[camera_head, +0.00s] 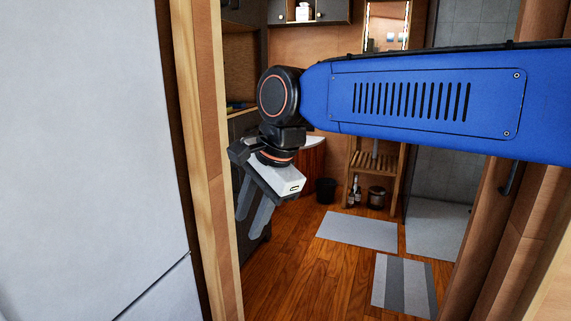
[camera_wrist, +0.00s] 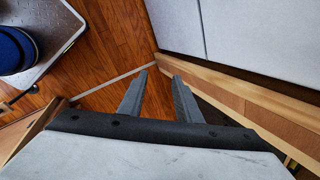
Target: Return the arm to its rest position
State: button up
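My blue arm reaches in from the right in the head view, across a doorway. My gripper (camera_head: 250,218) hangs from its end, tilted downward, near the left door post. In the wrist view the two fingers of my gripper (camera_wrist: 158,88) stand apart with bare wooden floor between them. The gripper is open and empty.
A wooden door post (camera_head: 208,120) and a pale grey panel (camera_head: 90,150) are close on the left. Beyond lie a wooden floor (camera_head: 300,270), a grey mat (camera_head: 357,230), a striped mat (camera_head: 404,284), a black bin (camera_head: 325,190) and a wooden shelf (camera_head: 372,158).

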jog(key=d+f+n+t, duration=0.1)
jog(key=d+f+n, duration=0.15)
jog(key=d, duration=0.95)
jog(key=s+d+f+n+h, duration=0.1)
jog(key=s+d+f, duration=0.3)
jog(key=d, duration=0.4)
jog(key=s+d+f+n+t+h, duration=0.1)
jog(key=s+d+f+n, duration=0.2)
jog(key=d+f, duration=0.3)
jog(key=s+d+f+n+h, duration=0.1)
jog(key=s+d+f+n, duration=0.2)
jog(key=d, duration=0.7)
notch_tip(320, 180, down, 3)
jog(key=shift+s+t+h, duration=0.3)
jog(key=shift+s+h, duration=0.1)
jog(key=shift+s, duration=0.65)
jog(key=shift+d, duration=0.1)
